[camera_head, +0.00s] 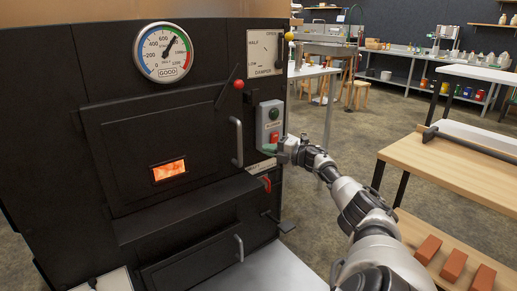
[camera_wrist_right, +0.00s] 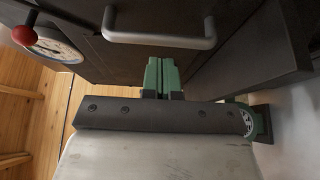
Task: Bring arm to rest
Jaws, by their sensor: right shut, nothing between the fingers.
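My right arm (camera_head: 365,212) reaches in from the lower right in the head view, toward the front of the black evaporator (camera_head: 100,60). My right gripper (camera_head: 273,149) is just below the control box with the green and red buttons. In the right wrist view its green fingers (camera_wrist_right: 160,72) are shut together with nothing between them. They point toward the dark evaporator front, near a grey bar handle (camera_wrist_right: 158,40). I cannot tell whether the fingertips touch the evaporator. My left gripper is not in view.
The firebox door handle (camera_head: 237,142), a lever with a red knob (camera_head: 238,85) and the button box (camera_head: 269,125) stick out near the gripper. A wooden bench (camera_head: 455,170) stands right, with several bricks (camera_head: 454,265) below. Open floor (camera_head: 345,150) lies behind the arm.

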